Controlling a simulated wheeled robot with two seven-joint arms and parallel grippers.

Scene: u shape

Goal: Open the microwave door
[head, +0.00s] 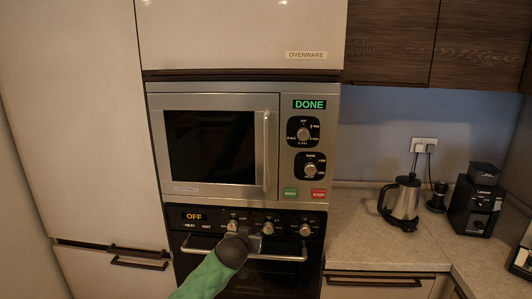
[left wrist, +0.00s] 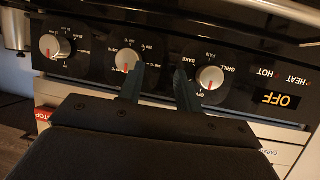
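The microwave (head: 213,150) is built into the cabinet wall in the head view. Its door (head: 180,190) is shut, with a dark window and a vertical silver handle (head: 266,150) along its right edge. The display (head: 309,104) reads DONE. My left gripper (head: 250,237) is below the microwave, in front of the oven's knob row, and apart from the handle. In the left wrist view its two fingers (left wrist: 161,86) are spread with nothing between them. The microwave handle is not seen in that view. My right gripper is not in view.
The oven (head: 190,240) below has several knobs, an OFF display and a horizontal handle (head: 285,258) close to my left gripper. A kettle (head: 404,200) and a coffee machine (head: 476,202) stand on the right counter. The space before the microwave door looks clear.

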